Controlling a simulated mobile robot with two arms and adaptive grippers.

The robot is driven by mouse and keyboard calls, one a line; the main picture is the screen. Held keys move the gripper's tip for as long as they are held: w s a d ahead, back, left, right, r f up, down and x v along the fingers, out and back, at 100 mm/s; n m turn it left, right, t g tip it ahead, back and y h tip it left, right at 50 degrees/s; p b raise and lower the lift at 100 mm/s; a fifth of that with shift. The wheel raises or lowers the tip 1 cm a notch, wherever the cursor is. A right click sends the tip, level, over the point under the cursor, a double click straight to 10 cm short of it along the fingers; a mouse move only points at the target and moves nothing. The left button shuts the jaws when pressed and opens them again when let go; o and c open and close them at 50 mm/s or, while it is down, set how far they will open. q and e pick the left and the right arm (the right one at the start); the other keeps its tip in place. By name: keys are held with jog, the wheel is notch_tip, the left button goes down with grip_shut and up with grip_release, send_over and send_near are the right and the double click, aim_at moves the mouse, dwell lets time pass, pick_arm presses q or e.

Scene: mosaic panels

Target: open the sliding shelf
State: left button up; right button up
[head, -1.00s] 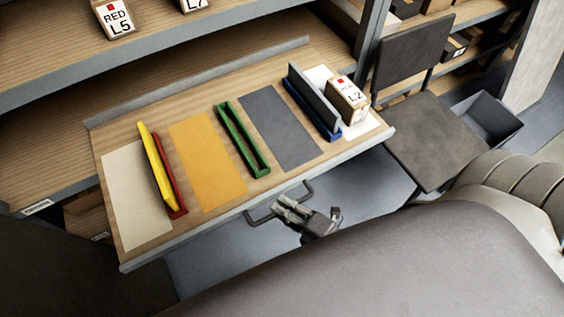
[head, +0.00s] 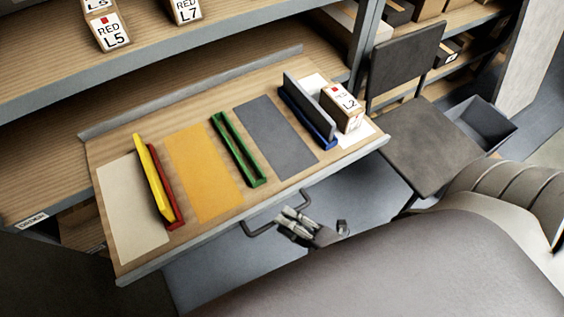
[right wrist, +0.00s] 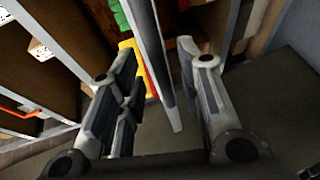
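The sliding shelf (head: 215,222) is pulled out from the rack, a wooden board with a grey front edge. A dark bar handle (head: 262,229) sticks out from that front edge. My right gripper (head: 286,217) is at the handle, its fingers overlapping the handle bar in the head view. In the right wrist view its fingers (right wrist: 158,52) are spread apart, with the grey shelf edge (right wrist: 150,50) showing beyond and between them. I cannot tell whether they touch the handle. My left gripper is not in view.
On the shelf are coloured panels, a yellow and red holder (head: 160,180), a green holder (head: 238,150), a blue holder (head: 308,118) and a box marked L2 (head: 341,106). A dark chair (head: 425,140) and grey bin (head: 482,124) stand to the right.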

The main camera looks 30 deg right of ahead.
jog(key=v, duration=0.9)
jog(key=shift+s, duration=0.2)
jog(key=shift+d, duration=0.1)
